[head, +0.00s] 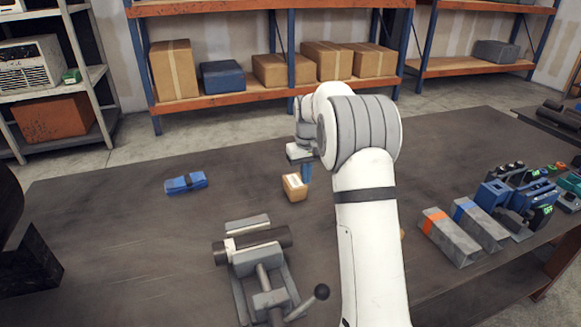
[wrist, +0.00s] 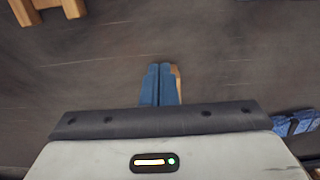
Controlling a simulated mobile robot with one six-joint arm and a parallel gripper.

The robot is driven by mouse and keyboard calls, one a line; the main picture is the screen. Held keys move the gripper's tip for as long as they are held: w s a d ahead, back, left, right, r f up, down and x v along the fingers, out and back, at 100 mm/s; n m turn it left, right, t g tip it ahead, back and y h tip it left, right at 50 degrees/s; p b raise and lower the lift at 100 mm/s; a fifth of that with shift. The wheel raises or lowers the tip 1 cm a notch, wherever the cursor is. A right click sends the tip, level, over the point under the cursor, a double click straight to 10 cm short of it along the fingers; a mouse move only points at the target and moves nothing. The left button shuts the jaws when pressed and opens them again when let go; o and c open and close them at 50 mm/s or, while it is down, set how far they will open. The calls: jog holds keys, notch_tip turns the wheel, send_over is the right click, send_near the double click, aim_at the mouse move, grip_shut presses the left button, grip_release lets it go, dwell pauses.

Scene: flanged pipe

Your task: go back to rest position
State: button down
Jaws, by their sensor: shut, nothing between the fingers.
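My gripper (head: 306,172) is over the middle of the table, with its blue fingers pointing down. In the wrist view the two blue fingers (wrist: 160,84) lie side by side, shut, with nothing between them. A small cardboard box (head: 294,188) with a white label stands beside the fingers in the head view. A tan edge (wrist: 176,78) shows just behind the fingers in the wrist view. A dark pipe (head: 268,239) with a light band lies in a grey vise (head: 281,302) nearer the front, apart from my gripper. My arm hides part of the table.
A folded blue item (head: 186,183) lies on the left of the table (head: 120,235). Orange-marked and blue-marked grey blocks (head: 451,243) and several tools and devices (head: 517,195) crowd the right side. Shelves with boxes (head: 174,70) stand behind. The table's back left is mostly clear.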

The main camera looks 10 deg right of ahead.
jog(key=s+a+r+t, duration=0.1)
jog(key=s+a+r, duration=0.1)
jog(key=s+r, duration=0.5)
jog(key=s+a+r+t, duration=0.1)
jog(key=s+a+r, duration=0.1)
jog(key=s, duration=1)
jog(key=shift+m+t, duration=0.4)
jog(key=shift+m, duration=0.3)
jog(key=s+f, duration=0.1)
jog(key=s, duration=0.4)
jog(key=s+a, duration=0.1)
jog(key=s, duration=0.5)
jog(key=s+a+f, duration=0.1)
jog(key=s, duration=0.5)
jog(key=shift+s+a+f, duration=0.15)
jog(key=shift+a+f, duration=0.1)
jog(key=shift+f, duration=0.05)
jog(key=shift+s+f, duration=0.15)
jog(key=shift+s, duration=0.1)
